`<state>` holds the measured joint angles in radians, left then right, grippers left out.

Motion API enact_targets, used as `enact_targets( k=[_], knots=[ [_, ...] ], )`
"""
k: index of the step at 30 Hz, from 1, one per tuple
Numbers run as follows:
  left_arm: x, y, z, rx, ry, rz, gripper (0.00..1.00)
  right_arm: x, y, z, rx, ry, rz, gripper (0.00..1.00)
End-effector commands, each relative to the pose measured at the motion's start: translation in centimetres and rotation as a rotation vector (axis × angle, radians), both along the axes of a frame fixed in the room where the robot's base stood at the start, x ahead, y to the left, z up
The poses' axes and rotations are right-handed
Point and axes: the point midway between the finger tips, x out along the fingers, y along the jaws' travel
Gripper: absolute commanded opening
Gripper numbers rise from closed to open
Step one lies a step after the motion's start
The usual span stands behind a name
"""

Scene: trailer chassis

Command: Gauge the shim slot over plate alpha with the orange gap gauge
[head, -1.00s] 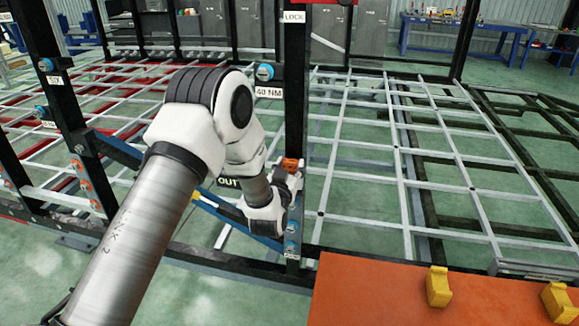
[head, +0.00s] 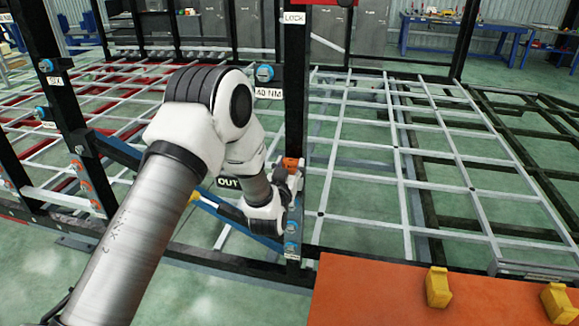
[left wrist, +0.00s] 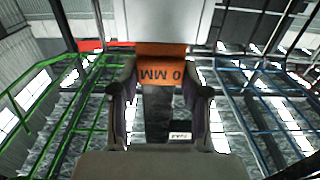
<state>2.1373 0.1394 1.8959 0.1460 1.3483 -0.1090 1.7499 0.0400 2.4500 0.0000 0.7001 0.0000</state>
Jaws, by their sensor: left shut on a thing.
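The orange gap gauge (head: 291,163) shows as a small orange piece at the black upright post, just above my left gripper (head: 291,182). My left gripper is at the post's lower part, largely hidden by its own arm and wrist. In the left wrist view the gauge (left wrist: 162,72) lies across the far end of the fingers, with "0 MM" lettering upside down. The left gripper (left wrist: 160,100) is shut on it. Whether the gauge is in the shim slot cannot be told; the slot and plate alpha are not clearly visible. My right gripper is out of view.
The black post (head: 295,110) carries "LOCK" and "40 NM" labels and blue-capped bolts. An orange surface (head: 380,295) with yellow blocks (head: 438,287) lies at front right. Grey chassis bars (head: 400,180) stretch behind.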

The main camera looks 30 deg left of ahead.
Motion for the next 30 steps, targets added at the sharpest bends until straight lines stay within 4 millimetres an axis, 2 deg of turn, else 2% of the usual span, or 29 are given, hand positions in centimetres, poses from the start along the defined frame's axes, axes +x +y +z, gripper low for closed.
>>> enact_targets(
  k=[3, 30],
  knots=[
    [0.0, 0.0, 1.2, 0.000, -0.001, 0.000, 0.12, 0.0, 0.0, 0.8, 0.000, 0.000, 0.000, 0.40],
    [0.0, 0.0, 7.6, 0.000, -0.001, 0.000, 0.12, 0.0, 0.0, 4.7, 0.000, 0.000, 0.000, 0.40]
  ],
)
